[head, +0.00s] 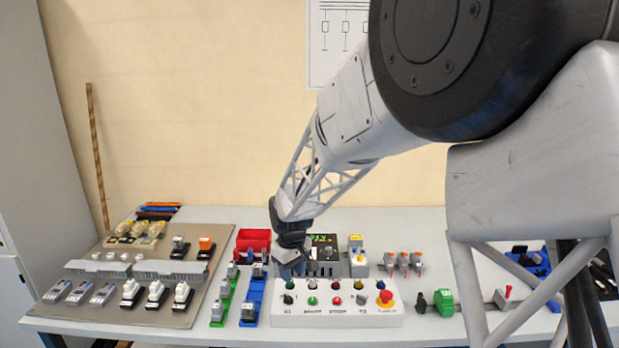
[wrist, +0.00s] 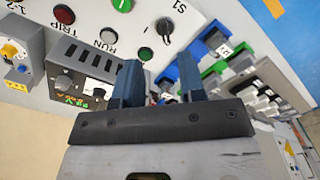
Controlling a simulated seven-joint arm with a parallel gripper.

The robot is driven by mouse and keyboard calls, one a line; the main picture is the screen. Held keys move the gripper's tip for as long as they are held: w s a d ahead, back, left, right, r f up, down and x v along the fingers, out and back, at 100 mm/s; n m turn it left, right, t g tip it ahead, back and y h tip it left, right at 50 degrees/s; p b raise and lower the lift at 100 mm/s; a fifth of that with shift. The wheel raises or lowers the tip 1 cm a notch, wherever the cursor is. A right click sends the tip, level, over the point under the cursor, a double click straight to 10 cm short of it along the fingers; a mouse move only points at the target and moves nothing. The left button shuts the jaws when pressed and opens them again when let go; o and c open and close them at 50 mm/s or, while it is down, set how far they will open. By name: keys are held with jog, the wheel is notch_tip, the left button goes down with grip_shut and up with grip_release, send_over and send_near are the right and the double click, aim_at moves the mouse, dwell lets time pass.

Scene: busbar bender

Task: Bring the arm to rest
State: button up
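My arm reaches from the upper right down to the middle of the bench in the head view. The control panel, with a green button (wrist: 122,5) and a black selector knob (wrist: 164,26), lies just beyond the fingertips. The head view does not show whether the fingers touch anything.
A black device with a green display (head: 323,255) stands right beside the gripper. Green and blue rails (head: 254,297) with modules lie left of the panel. A grey-brown mat (head: 205,318) holds several parts. A red emergency stop (head: 384,298) rises from the panel's right end.

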jog(key=s+d+r+m+t, duration=0.1)
jog(key=s+d+r+m, duration=0.3)
jog(key=s+d+r, duration=1)
jog(key=s+d+m, duration=0.2)
jog(key=s+d, duration=0.3)
jog(key=s, duration=0.6)
jog(key=s+d+r+m+t, duration=0.1)
jog(key=s+d+m, duration=0.2)
jog(key=s, duration=0.8)
jog(key=shift+s+d+r, duration=0.3)
jog(key=shift+s+d, duration=0.1)
jog(key=shift+d, duration=0.55)
